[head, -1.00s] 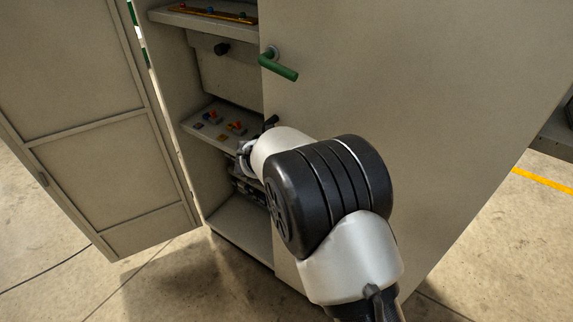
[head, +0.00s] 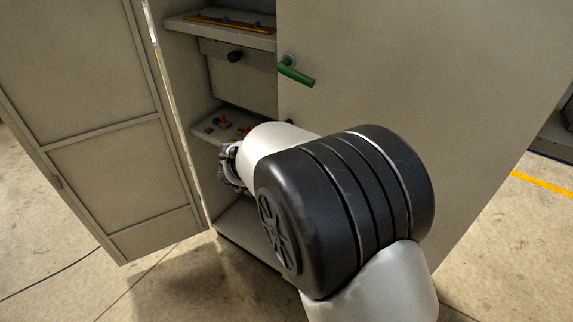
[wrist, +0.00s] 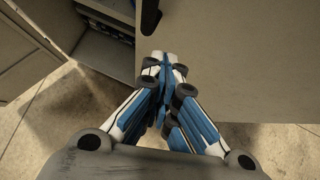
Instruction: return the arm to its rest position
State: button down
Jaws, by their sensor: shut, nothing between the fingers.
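My gripper (wrist: 163,62) shows in the wrist view with its blue and white fingers drawn together and nothing between them. In the head view my gripper (head: 228,165) is partly hidden behind my white and black arm links. It is in front of the cabinet's lower opening, below the middle shelf. The arm is bent, with its large black joint in front of the closed right door. I cannot tell whether the gripper touches the cabinet.
The cabinet's left door (head: 100,130) stands open; its right door (head: 420,80) is closed, with a green handle (head: 296,71). Shelves (head: 222,118) inside hold small coloured parts. A drawer (head: 240,75) with a dark knob sits between them. Open floor (head: 505,240) lies to the right.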

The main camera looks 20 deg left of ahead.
jog(key=shift+w+d, duration=0.1)
jog(key=shift+d, duration=0.05)
jog(key=w+d+r+n+t+y+b, duration=0.1)
jog(key=w+d+r+n+y, duration=0.1)
jog(key=d+r+n, duration=0.3)
jog(key=w+d+r+n+t+y, duration=0.1)
jog(key=w+r+n+y, duration=0.15)
jog(key=r, duration=0.55)
jog(key=s+d+r+n, duration=0.4)
jog(key=d+r+n, duration=0.2)
jog(key=n, duration=0.2)
jog(key=s+d+f+n+g+h+b, duration=0.1)
jog(key=s+d+f+n+g, duration=0.1)
jog(key=s+d+n, duration=0.4)
jog(key=s+d+f+n+g+h, duration=0.2)
jog(key=s+d+f+n, duration=0.3)
jog(key=s+d, duration=0.8)
jog(key=s+d+f+n+g+h+b, duration=0.1)
jog(key=s+d+f+n+g+h, duration=0.1)
jog(key=s+d+n, duration=0.6)
jog(key=s+d+f, duration=0.1)
jog(key=s+d, duration=0.1)
jog(key=d, duration=0.1)
jog(key=shift+s+f+n+b, duration=0.15)
jog(key=shift+f+n+b, duration=0.15)
jog(key=shift+n, duration=0.05)
